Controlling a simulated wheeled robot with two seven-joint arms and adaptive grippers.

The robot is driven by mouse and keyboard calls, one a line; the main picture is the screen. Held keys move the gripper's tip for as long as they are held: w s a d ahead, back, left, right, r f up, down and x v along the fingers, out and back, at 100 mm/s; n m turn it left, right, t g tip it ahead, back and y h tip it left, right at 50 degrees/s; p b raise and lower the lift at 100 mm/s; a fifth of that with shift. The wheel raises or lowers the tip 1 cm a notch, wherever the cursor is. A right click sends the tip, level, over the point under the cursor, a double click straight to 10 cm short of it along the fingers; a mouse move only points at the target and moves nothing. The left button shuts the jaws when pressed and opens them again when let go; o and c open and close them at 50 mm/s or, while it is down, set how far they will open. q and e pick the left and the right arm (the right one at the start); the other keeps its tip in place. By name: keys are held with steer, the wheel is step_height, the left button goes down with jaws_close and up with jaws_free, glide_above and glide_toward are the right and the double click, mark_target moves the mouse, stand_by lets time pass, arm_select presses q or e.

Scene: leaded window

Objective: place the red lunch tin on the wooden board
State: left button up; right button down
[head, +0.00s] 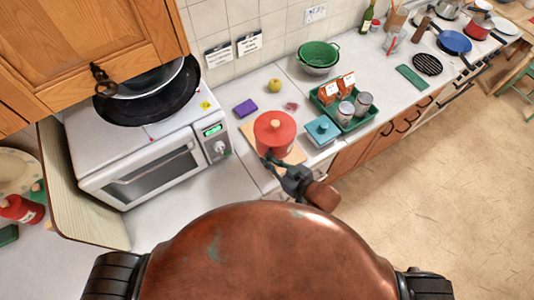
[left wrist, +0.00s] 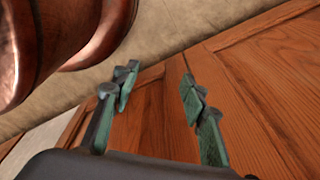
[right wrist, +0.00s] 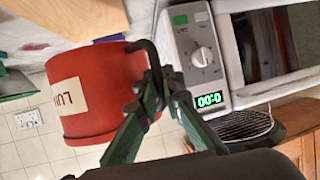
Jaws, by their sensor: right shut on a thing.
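The red lunch tin (head: 274,128) is over the wooden board (head: 296,156), which shows past its edges on the counter; from above I cannot tell whether they touch. My right gripper (head: 271,160) is at the tin's near side. In the right wrist view my right gripper (right wrist: 158,92) is shut on the dark handle of the lunch tin (right wrist: 95,92), whose pale label is partly visible. My left gripper (left wrist: 155,88) shows only in the left wrist view, open and empty in front of wooden cabinet doors.
A white microwave (head: 150,150) stands left of the board. A teal box (head: 322,130) and a green tray (head: 345,118) with jars and packets are close to its right. A purple block (head: 245,108) and a yellow apple (head: 274,86) lie behind it.

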steer(key=w+f, duration=0.1)
steer(key=w, duration=0.1)
steer(key=w+f, duration=0.2)
steer(key=w+a+f, duration=0.1)
steer(key=w+f, duration=0.1)
steer(key=shift+f, duration=0.2)
steer(key=shift+w+a+f, duration=0.1)
steer(key=shift+w+f, duration=0.2)
steer(key=shift+f, duration=0.2)
steer(key=shift+f+p, duration=0.6)
steer(key=shift+f, duration=0.9)
arm_select(q)
steer(key=shift+s+r, duration=0.55)
steer(key=shift+r, duration=0.05)
arm_select(e)
steer(key=shift+f, duration=0.1)
steer(key=c, duration=2.5)
jaws_free()
steer(key=shift+f, duration=0.15)
steer(key=o, duration=0.4)
arm_select(q)
steer(key=shift+s+f+b, duration=0.1)
steer(key=shift+f+b, duration=0.45)
steer(key=shift+b, duration=0.05)
arm_select(e)
steer(key=v, duration=1.2)
